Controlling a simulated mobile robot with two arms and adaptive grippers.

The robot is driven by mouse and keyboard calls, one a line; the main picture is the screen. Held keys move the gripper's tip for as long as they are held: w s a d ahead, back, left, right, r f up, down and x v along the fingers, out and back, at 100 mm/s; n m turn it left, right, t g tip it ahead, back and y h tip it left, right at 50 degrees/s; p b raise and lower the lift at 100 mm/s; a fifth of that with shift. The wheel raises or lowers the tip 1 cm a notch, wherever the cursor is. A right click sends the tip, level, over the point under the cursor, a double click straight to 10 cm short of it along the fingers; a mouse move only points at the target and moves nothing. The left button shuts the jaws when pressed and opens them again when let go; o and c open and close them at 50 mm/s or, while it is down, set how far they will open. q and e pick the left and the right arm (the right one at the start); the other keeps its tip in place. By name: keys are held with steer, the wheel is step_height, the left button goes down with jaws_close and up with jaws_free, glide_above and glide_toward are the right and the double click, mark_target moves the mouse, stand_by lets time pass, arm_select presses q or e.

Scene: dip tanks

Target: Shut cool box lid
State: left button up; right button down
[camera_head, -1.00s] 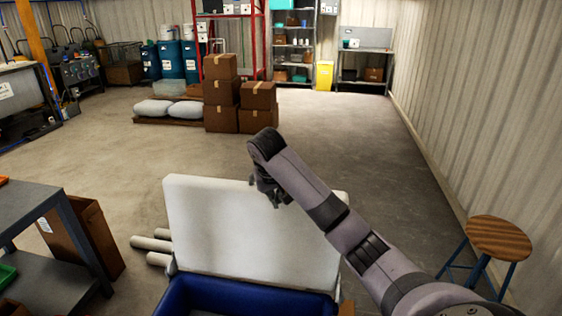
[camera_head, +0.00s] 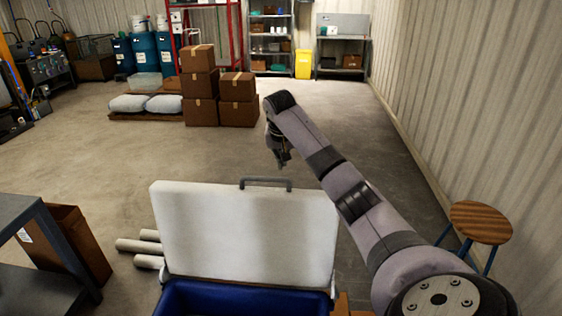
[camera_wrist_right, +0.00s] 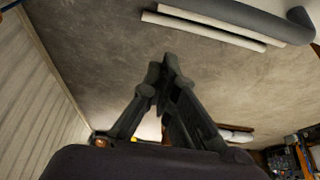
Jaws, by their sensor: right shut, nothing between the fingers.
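The cool box (camera_head: 235,299) is blue and stands at the bottom of the head view. Its white lid (camera_head: 245,235) stands open, roughly upright, with a grey handle (camera_head: 265,181) on its top edge. My right gripper (camera_head: 283,160) is shut and empty. In the head view it hangs just above and to the right of the handle, with a gap between them in the picture. In the right wrist view the closed fingertips (camera_wrist_right: 165,70) point over bare floor. My left gripper is not in view.
White rolls (camera_head: 140,247) lie left of the cool box, near a brown carton (camera_head: 75,240) and a grey table (camera_head: 50,240). A wooden stool (camera_head: 480,222) stands at right by the wall. Stacked cartons (camera_head: 200,85) stand farther back. The floor behind the lid is clear.

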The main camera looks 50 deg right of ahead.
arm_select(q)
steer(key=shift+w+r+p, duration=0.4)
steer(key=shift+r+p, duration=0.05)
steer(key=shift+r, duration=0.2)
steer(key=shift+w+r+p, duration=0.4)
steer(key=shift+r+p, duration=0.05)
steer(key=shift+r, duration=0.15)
arm_select(e)
steer(key=s+a, duration=0.2)
steer(key=a, duration=0.1)
steer(key=shift+s+a, duration=0.15)
steer(key=shift+s, duration=0.1)
steer(key=shift+w+f, duration=0.1)
steer(key=shift+f, duration=0.05)
